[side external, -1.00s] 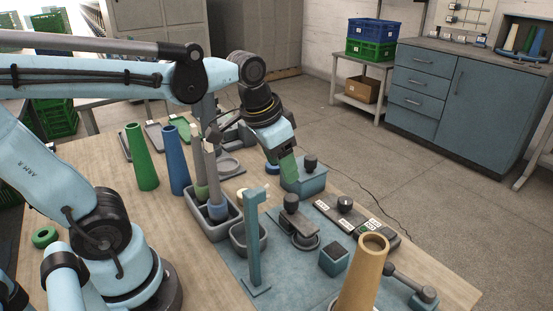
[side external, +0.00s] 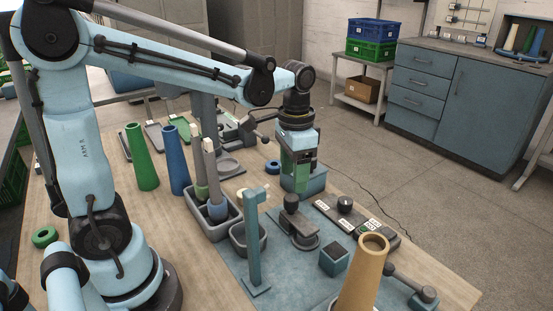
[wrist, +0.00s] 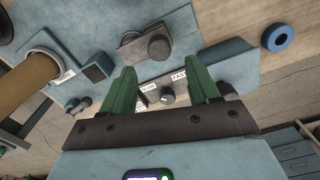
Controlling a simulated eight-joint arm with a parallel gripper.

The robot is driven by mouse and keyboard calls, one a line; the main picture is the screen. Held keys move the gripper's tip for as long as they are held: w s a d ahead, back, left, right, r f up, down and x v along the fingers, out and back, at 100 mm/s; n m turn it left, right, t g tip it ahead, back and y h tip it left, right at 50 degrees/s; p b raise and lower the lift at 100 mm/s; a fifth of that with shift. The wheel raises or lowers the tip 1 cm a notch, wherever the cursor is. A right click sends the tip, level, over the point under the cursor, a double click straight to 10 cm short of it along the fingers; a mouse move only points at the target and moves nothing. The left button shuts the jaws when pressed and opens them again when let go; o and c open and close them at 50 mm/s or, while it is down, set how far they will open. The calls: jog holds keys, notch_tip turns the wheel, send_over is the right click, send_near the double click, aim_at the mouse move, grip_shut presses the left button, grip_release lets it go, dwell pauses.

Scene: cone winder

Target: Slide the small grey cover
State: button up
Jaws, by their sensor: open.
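A small grey cover (side external: 301,220) with a dark round knob lies on the blue-grey mat (side external: 275,275), below my gripper in the side view. In the wrist view the grey cover (wrist: 132,52) is just beyond the fingertips, with its knob to the right. My gripper (side external: 301,186) points down with green fingers. It is open and empty, apart from the cover. In the wrist view my gripper (wrist: 160,72) has its two fingers spread wide, with a labelled panel (wrist: 178,84) and its dark knob showing between them.
A teal box (side external: 318,182) stands behind my gripper, partly hidden. A blue-grey post (side external: 254,240) stands left of the cover, and a dark-topped block (side external: 334,260) and tan cone (side external: 362,280) stand in front. A grey tray (side external: 216,232) holds spindles. The labelled panel (side external: 380,235) lies right.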

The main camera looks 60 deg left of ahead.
aim_at(293, 197)
jog(key=shift+f, duration=3.35)
jog(key=shift+c, duration=0.2)
grip_shut()
